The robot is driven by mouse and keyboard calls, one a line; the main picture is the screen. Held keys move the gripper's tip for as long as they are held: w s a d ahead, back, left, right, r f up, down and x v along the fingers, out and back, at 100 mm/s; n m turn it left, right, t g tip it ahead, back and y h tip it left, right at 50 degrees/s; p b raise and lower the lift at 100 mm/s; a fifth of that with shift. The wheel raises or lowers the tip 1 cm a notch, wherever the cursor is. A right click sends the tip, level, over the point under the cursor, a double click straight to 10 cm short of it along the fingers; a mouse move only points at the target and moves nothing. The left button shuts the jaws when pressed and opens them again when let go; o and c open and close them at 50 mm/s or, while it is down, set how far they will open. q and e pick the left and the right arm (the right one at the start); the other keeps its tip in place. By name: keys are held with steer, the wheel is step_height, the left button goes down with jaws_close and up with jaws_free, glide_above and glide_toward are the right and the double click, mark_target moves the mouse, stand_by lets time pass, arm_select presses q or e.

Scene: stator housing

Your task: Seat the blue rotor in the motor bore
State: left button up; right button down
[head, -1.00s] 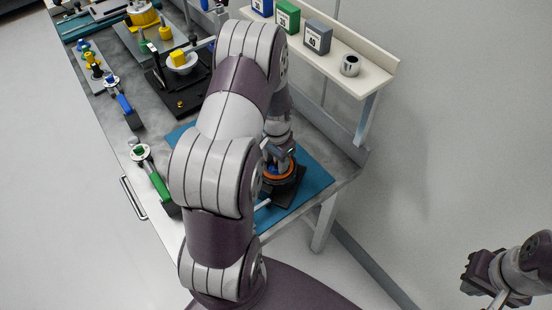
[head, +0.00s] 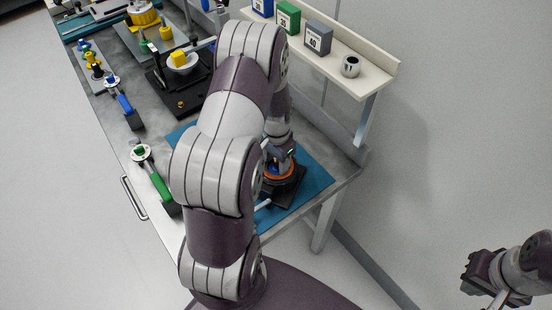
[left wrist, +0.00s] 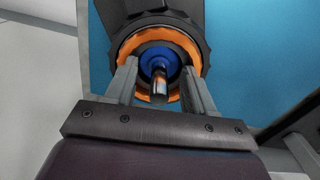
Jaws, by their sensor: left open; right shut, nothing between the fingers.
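The blue rotor (left wrist: 149,57) shows in the left wrist view as a blue disc with a metal shaft pointing toward the camera. It lies within the orange ring of the motor (left wrist: 128,42); how deep it sits I cannot tell. My left gripper (left wrist: 160,70) is open, with one finger on each side of the shaft. In the head view the left gripper (head: 281,157) is above the motor's orange ring (head: 279,177), partly behind my arm. My right gripper (head: 472,279) is shut and empty at the lower right, away from the bench.
The motor stands on a blue mat (head: 318,180) near the bench corner. Blue-handled (head: 124,106) and green-handled (head: 159,184) tools lie to the left. A shelf (head: 374,78) with coloured boxes runs along the wall.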

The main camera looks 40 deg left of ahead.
arm_select(q)
steer(key=shift+o, duration=1.4)
steer(key=shift+p, duration=0.6)
steer(key=o, duration=0.5)
steer(key=r, duration=0.3)
steer(key=r+b, duration=0.1)
steer(key=shift+w+a+r, duration=0.1)
steer(key=shift+w+r, duration=0.15)
steer(key=shift+r, duration=0.1)
steer(key=r, duration=0.7)
steer(key=shift+s+r+b, duration=0.15)
steer(key=shift+s+b, duration=0.15)
steer(key=shift+r, duration=0.35)
